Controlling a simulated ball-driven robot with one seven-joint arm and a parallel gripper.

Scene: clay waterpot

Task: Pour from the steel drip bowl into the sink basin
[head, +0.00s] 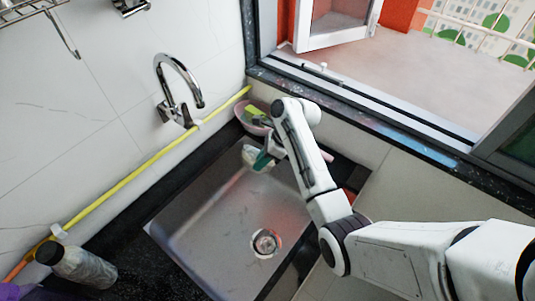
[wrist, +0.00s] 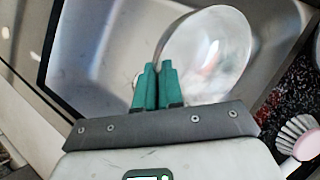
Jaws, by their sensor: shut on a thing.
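The steel sink basin (head: 205,215) is set into a dark counter, with a round drain in its floor; its grey wall and floor also show in the wrist view (wrist: 85,55). My gripper (head: 265,160) is over the far end of the basin. Its teal fingers (wrist: 158,72) are shut on the rim of the steel drip bowl (wrist: 215,55). In the head view the bowl (head: 251,155) is small and partly behind the fingers. It appears tilted. I cannot tell whether it holds water.
A chrome faucet (head: 180,80) is on the tiled wall, with a yellow hose (head: 150,163) along it. A pink container (head: 252,117) stands at the far corner.

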